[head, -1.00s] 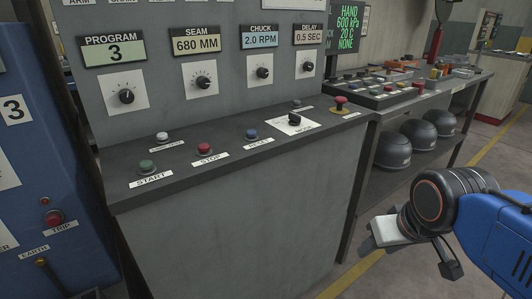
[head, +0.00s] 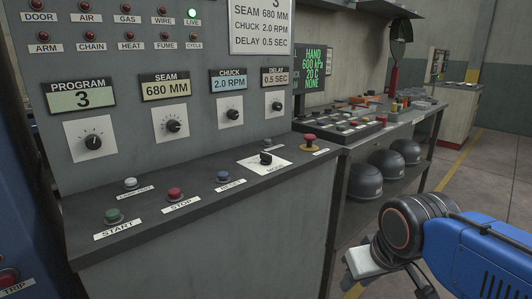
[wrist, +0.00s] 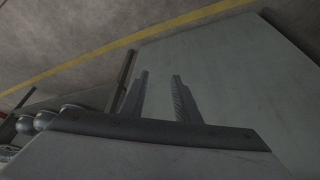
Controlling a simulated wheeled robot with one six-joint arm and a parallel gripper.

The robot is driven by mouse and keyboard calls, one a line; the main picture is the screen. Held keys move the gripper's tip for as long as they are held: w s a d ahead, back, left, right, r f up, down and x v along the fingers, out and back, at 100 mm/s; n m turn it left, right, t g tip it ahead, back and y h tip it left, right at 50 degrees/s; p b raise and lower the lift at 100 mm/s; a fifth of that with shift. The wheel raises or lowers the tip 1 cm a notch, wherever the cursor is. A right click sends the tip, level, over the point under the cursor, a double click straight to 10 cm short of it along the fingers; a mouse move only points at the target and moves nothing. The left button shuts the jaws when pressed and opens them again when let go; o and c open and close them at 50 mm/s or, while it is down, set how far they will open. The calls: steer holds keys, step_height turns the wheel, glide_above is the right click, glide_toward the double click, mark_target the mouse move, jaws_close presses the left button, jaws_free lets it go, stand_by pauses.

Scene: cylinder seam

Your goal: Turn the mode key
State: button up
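The mode key (head: 265,158) is a small black knob on a white plate on the console's sloping ledge, with a label partly legible as MODE. It sits between the blue RESET button (head: 223,176) and a red mushroom button (head: 309,141). My gripper (head: 358,272) is low at the right in the head view, in front of the console and well apart from the key. In the wrist view its two grey fingers (wrist: 160,75) stand apart with nothing between them. The key cannot be made out in the wrist view.
The red STOP (head: 175,193) and green START (head: 114,215) buttons, and a white button (head: 130,183), share the ledge. Dials line the upright panel above. A workbench (head: 385,128) with dark helmets (head: 375,173) below stands to the right. Floor right of the console is open.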

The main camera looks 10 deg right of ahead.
steer(key=w+a+r+n+g, duration=0.1)
steer(key=w+a+r, duration=0.2)
steer(key=w+r, duration=0.75)
steer(key=w+a+r+n+g, duration=0.15)
steer(key=w+r, duration=0.55)
steer(key=r, duration=0.7)
step_height(320, 180, up, 13)
steer(key=n+g, duration=0.2)
steer(key=n, duration=0.1)
glide_above(266, 154)
step_height(266, 154, down, 18)
steer(key=shift+w+r, duration=0.1)
steer(key=shift+r, duration=0.15)
jaws_close()
